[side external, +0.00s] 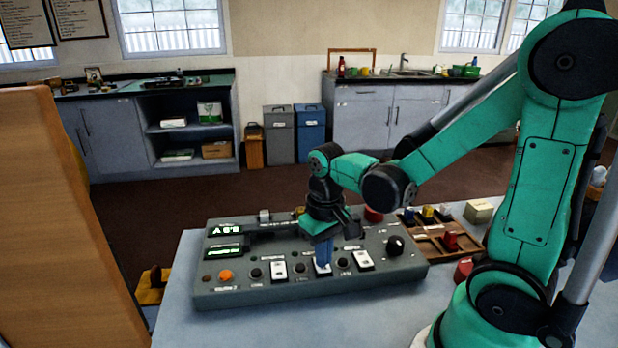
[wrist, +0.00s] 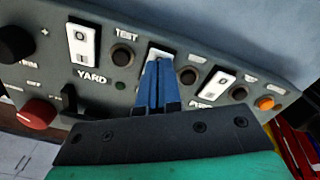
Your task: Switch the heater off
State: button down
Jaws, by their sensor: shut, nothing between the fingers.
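The grey control panel (side external: 230,292) lies on the table, with several controls on its sloping top. Three white rocker switches stand along its front: left (side external: 279,270), middle (side external: 322,270) and right (side external: 363,260). I cannot read a heater label on any of them. My gripper (side external: 323,263) is shut and empty, its blue fingers pointing down at the middle rocker. In the wrist view the closed fingertips (wrist: 160,60) cover most of the middle rocker (wrist: 159,50); contact cannot be told. The rocker near "YARD" (wrist: 83,42) and another rocker (wrist: 215,88) show on either side.
An orange button (side external: 226,276) and a black knob (side external: 395,245) sit at the panel's ends. A red knob (wrist: 38,113) and a black lever (wrist: 70,100) are near the gripper. A wooden tray (side external: 430,238) with coloured blocks stands right of the panel.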

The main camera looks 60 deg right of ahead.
jog(key=shift+f, duration=0.55)
jog(key=shift+r, duration=3.55)
jog(key=shift+w+a+r+n+t, duration=0.3)
jog(key=shift+a+n+t, duration=0.2)
jog(key=shift+a+t, duration=0.5)
jog(key=shift+w+a+r+n+t, duration=0.2)
jog(key=shift+a+r+n+t, duration=0.25)
jog(key=shift+t, duration=0.95)
jog(key=shift+w+a+r+n+t, duration=0.25)
jog(key=shift+a+n+t, duration=0.3)
jog(key=shift+a+t, duration=0.5)
jog(key=shift+d, duration=0.15)
